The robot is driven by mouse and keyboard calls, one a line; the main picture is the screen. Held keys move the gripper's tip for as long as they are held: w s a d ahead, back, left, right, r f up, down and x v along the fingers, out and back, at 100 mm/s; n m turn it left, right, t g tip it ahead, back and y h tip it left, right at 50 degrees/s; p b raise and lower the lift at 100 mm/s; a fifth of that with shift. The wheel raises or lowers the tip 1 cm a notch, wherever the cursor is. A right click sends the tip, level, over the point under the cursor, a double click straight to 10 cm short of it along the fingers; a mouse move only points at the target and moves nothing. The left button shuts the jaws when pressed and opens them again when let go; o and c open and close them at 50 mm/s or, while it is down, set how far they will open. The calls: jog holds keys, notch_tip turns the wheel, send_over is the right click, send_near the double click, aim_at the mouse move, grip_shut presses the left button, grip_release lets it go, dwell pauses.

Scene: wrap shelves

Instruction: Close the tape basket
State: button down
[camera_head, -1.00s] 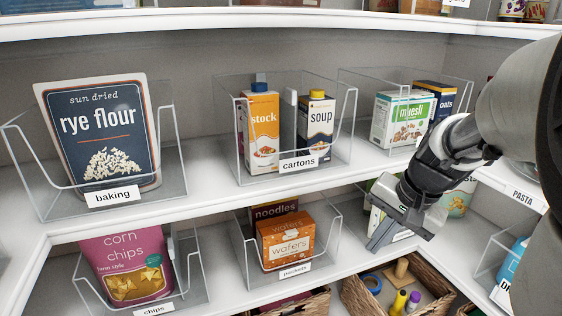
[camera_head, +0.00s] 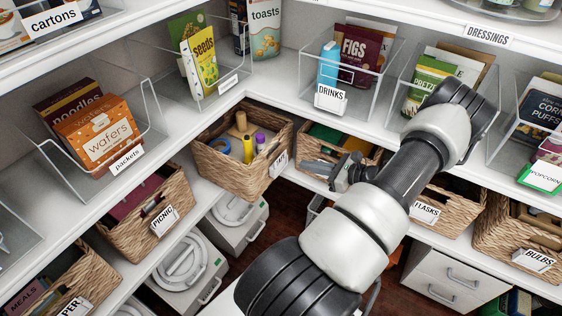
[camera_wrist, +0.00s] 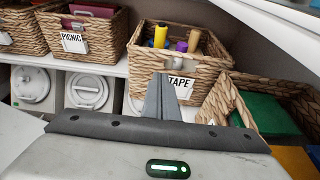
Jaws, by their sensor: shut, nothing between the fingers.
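The tape basket (camera_head: 229,179) is a woven wicker basket at the inner corner of the shelves. Its front juts out past the shelf edge. It holds yellow and purple bottles and a few other items. In the wrist view the tape basket (camera_wrist: 146,75) is straight ahead, with its TAPE label (camera_wrist: 181,85) facing me. My gripper (camera_head: 336,180) is to the right of the basket in the head view, in front of a neighbouring basket. In the wrist view my gripper (camera_wrist: 163,80) is shut and empty, its fingertips pointing at the basket front; contact cannot be told.
The picnic basket (camera_head: 145,236) stands to the left. A basket with a green item (camera_head: 310,150) is close on the right, partly behind my gripper. White lidded bins (camera_head: 190,265) are below. The shelf above holds clear bins, one labelled drinks (camera_head: 331,97).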

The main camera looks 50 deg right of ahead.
jog(key=b, duration=0.2)
send_near(265, 155)
jog(key=x, duration=0.5)
jog(key=shift+w+f, duration=0.1)
jog(key=shift+f, duration=0.1)
jog(key=shift+w+a, duration=0.1)
jog(key=shift+w, duration=0.35)
jog(key=w+a+b, duration=0.1)
jog(key=w, duration=0.5)
jog(key=w+a+b, duration=0.1)
jog(key=w+a, duration=0.1)
jog(key=w, duration=0.4)
jog(key=w+a+b, duration=0.1)
jog(key=w, duration=0.6)
jog(key=shift+a, duration=0.15)
jog(key=shift+w+r, duration=0.15)
jog(key=shift+w, duration=0.05)
